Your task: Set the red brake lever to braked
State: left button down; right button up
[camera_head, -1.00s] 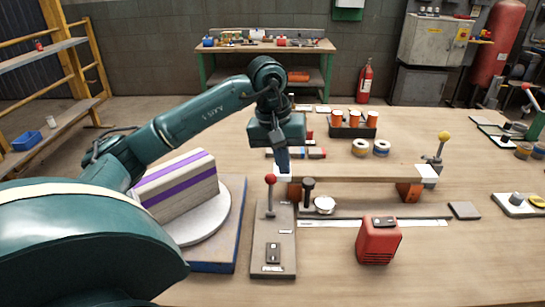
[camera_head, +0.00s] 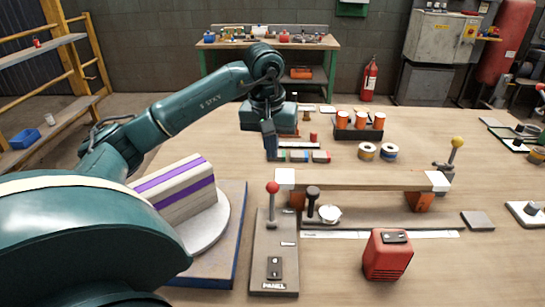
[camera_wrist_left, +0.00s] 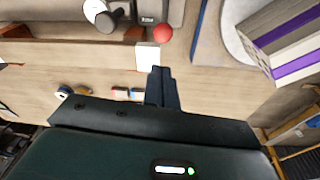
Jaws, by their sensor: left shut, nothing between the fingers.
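The red brake lever (camera_head: 272,188) has a red ball knob on a thin stem. It stands roughly upright at the far end of a grey panel base (camera_head: 273,240) marked "PANEL". My left gripper (camera_head: 270,155) is shut and empty, pointing down beyond the lever knob and apart from it. In the left wrist view the shut fingers (camera_wrist_left: 160,73) appear below the red knob (camera_wrist_left: 163,33), with a white beam end block (camera_wrist_left: 148,56) close by. The lever's stem is hidden in that view. My right gripper is not in view.
A wooden beam (camera_head: 360,180) with white end blocks lies right of the lever. A black-knobbed post (camera_head: 312,205) stands beside the lever. A striped block (camera_head: 180,195) on a round plate is at left. A red box (camera_head: 387,255) sits at front right.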

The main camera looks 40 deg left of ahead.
pick_arm(q)
send_over(272, 203)
jog(key=w+a, duration=0.3)
jog(key=w, duration=0.1)
notch_tip(272, 203, down, 8)
jog(key=shift+f, duration=0.35)
